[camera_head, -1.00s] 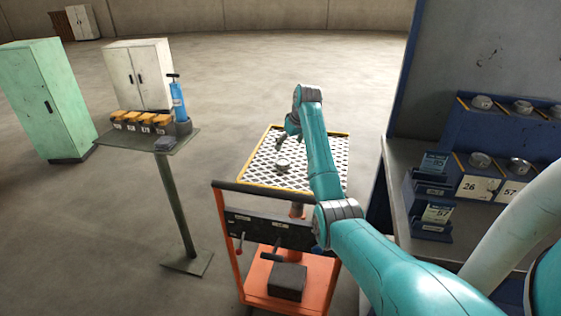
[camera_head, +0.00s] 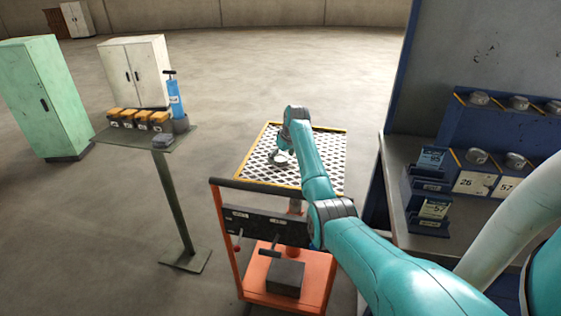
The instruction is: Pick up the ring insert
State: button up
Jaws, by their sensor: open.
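A small, round, light-grey metal piece, which looks like the ring insert (camera_head: 281,159), lies on the perforated top of the orange cart (camera_head: 329,170). My gripper (camera_head: 275,157) is low over the cart top, right at the piece, and its fingers partly cover it. The gripper is open. The view is too small to tell whether the fingers touch the piece or stand around it.
A blue rack with several round metal pieces (camera_head: 478,99) stands on the grey bench (camera_head: 398,158) at right. A stand (camera_head: 172,200) with yellow-topped boxes and a blue pump (camera_head: 175,100) is at left. Cabinets stand behind it. Floor between stand and cart is clear.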

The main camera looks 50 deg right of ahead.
jog(key=shift+r, duration=0.1)
jog(key=c, duration=1.7)
